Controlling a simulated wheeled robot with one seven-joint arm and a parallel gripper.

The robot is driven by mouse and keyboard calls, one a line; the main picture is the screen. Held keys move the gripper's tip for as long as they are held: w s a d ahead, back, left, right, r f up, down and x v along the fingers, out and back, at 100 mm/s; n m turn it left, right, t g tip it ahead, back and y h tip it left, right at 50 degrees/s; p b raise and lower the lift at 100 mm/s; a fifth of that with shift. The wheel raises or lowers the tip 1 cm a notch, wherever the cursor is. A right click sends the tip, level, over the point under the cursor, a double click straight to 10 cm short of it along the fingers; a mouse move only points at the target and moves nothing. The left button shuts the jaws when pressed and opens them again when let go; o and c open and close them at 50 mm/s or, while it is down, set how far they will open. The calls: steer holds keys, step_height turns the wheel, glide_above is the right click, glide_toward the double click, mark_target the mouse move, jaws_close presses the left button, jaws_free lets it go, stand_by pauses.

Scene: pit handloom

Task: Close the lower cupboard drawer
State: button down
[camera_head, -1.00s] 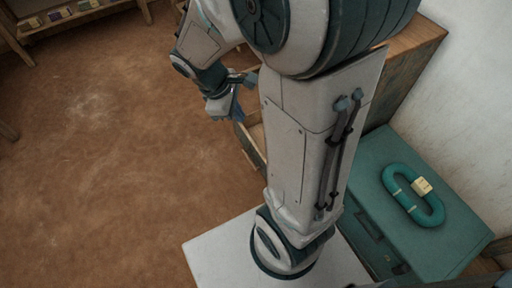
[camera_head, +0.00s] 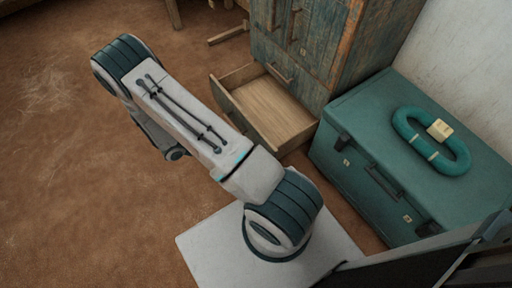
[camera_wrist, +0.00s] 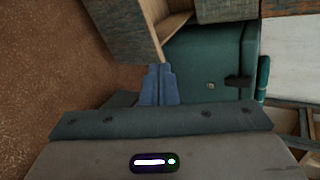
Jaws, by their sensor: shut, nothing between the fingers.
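The lower cupboard drawer (camera_head: 268,108) is pulled out and empty, below another drawer front with a handle, in the weathered blue-brown cupboard (camera_head: 298,48). Its wooden front (camera_wrist: 128,28) also shows at the top of the wrist view. My gripper (camera_wrist: 158,70) is shut and empty there, its blue fingertips close to the drawer's near corner. I cannot tell whether they touch it. In the head view my gripper is hidden behind my arm, which reaches out left of the drawer.
A teal chest (camera_head: 360,165) stands right of the drawer, with a coiled teal hose or strap (camera_head: 432,140) and a cream tag on its lid. A white wall rises at the right. The brown floor (camera_head: 60,170) left of the drawer is open.

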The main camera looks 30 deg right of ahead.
step_height(320, 180, down, 7)
steer(key=n+b, duration=0.2)
steer(key=n, duration=0.1)
steer(key=b, duration=0.3)
glide_toward(262, 138)
step_height(262, 138, down, 4)
steer(key=d, duration=0.3)
steer(key=b, duration=0.1)
steer(key=shift+s+d+t, duration=0.3)
steer(key=shift+d+t, duration=0.1)
steer(key=shift+d+r, duration=0.2)
steer(key=shift+d, duration=0.6)
steer(key=shift+w, duration=0.1)
